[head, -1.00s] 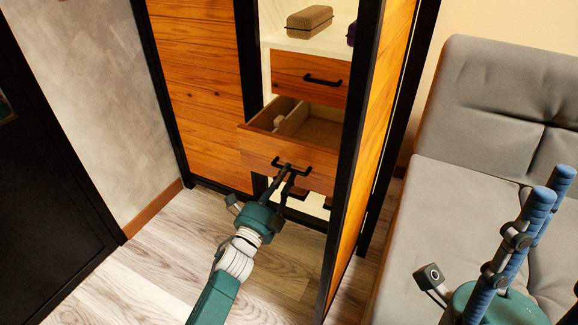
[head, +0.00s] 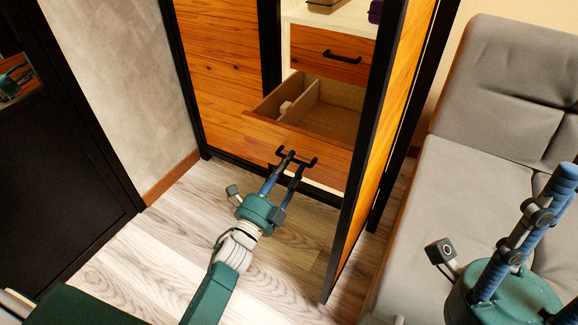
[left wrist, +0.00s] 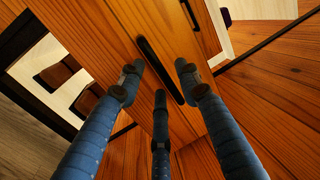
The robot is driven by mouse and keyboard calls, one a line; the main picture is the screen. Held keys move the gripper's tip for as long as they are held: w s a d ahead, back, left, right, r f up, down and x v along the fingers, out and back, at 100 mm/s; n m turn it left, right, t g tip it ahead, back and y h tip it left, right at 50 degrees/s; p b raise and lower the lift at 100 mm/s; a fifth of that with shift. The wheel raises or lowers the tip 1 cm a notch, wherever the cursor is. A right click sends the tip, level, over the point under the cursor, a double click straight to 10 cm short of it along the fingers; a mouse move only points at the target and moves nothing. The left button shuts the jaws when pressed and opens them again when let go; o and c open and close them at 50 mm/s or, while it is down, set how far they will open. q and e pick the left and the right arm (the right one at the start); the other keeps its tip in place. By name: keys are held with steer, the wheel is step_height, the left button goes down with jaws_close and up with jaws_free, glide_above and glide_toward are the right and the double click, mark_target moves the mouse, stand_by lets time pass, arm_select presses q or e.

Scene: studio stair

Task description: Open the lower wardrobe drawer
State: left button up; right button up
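The lower wardrobe drawer (head: 300,134) is pulled out, with its open box and an inner divider showing. Its front carries a black bar handle (head: 311,161), which also shows in the left wrist view (left wrist: 158,66). My left gripper (head: 294,160) is at this handle. In the left wrist view its blue fingers (left wrist: 158,80) are spread apart, with the handle between and beyond their tips. I cannot tell whether they touch it. My right gripper (head: 535,215) is at the lower right over the sofa, its fingers straight and apart, holding nothing visible.
The upper drawer (head: 331,54) is shut. A tall wooden wardrobe door (head: 390,130) stands right of the drawers. A grey sofa (head: 480,150) fills the right side. The wooden floor (head: 165,250) in front is clear. A dark door (head: 60,150) is at the left.

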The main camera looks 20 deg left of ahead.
arm_select(q)
steer(key=v, duration=1.2)
steer(key=shift+f, duration=0.1)
